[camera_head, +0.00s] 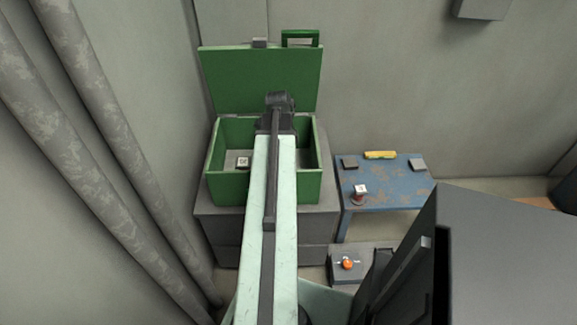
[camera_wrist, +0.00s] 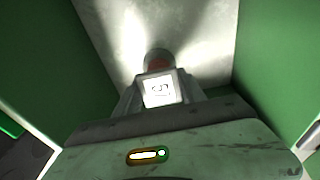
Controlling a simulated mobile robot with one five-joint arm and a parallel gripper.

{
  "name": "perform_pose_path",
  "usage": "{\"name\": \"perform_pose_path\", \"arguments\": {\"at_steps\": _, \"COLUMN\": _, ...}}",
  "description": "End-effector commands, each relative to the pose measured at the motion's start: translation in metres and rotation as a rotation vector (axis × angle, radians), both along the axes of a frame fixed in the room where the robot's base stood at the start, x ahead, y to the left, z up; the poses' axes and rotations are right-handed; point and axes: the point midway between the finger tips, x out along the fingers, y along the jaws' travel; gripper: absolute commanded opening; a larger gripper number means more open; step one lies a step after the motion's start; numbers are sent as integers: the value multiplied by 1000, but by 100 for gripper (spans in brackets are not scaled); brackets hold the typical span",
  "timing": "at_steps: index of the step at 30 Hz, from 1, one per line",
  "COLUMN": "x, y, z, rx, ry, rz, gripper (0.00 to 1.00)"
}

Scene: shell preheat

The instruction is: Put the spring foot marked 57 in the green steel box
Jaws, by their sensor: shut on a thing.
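The green steel box (camera_head: 225,187) stands open on a grey cabinet, its lid (camera_head: 230,75) raised at the back. My gripper (camera_wrist: 160,78) is shut on a spring foot (camera_wrist: 157,66), with a pale square label plate and a reddish part behind it. The label's mark is too glared to read surely. Green walls rise on both sides in the wrist view, so the gripper is in or just over the box. In the head view my arm hides the gripper and held foot. Another small labelled piece (camera_head: 243,162) sits in the box's left part.
A worn blue table (camera_head: 385,200) right of the box holds a reddish labelled spring foot (camera_head: 360,194), a yellow object (camera_head: 380,155) and two dark blocks. A grey control box (camera_head: 348,265) with an orange button lies below. Thick pipes (camera_head: 105,130) run along the left.

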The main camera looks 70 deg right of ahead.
Motion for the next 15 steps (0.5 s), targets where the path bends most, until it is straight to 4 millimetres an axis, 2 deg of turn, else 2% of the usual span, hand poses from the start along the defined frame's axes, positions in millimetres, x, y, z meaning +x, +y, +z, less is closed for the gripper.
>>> {"name": "perform_pose_path", "arguments": {"at_steps": 1, "x": 0, "y": 0, "z": -17, "rx": 0, "ry": 0, "rz": 0, "gripper": 0}}
{"name": "perform_pose_path", "arguments": {"at_steps": 2, "x": 0, "y": 0, "z": -19, "rx": 0, "ry": 0, "rz": 0, "gripper": 0}}
{"name": "perform_pose_path", "arguments": {"at_steps": 9, "x": 0, "y": 0, "z": -15, "rx": 0, "ry": 0, "rz": 1, "gripper": 0}}
{"name": "perform_pose_path", "arguments": {"at_steps": 13, "x": 1, "y": 0, "z": -20, "rx": 0, "ry": 0, "rz": 1, "gripper": 0}}
{"name": "perform_pose_path", "arguments": {"at_steps": 14, "x": 1, "y": 0, "z": -19, "rx": 0, "ry": 0, "rz": 1, "gripper": 53}}
{"name": "perform_pose_path", "arguments": {"at_steps": 15, "x": 1, "y": 0, "z": -18, "rx": 0, "ry": 0, "rz": 1, "gripper": 64}}
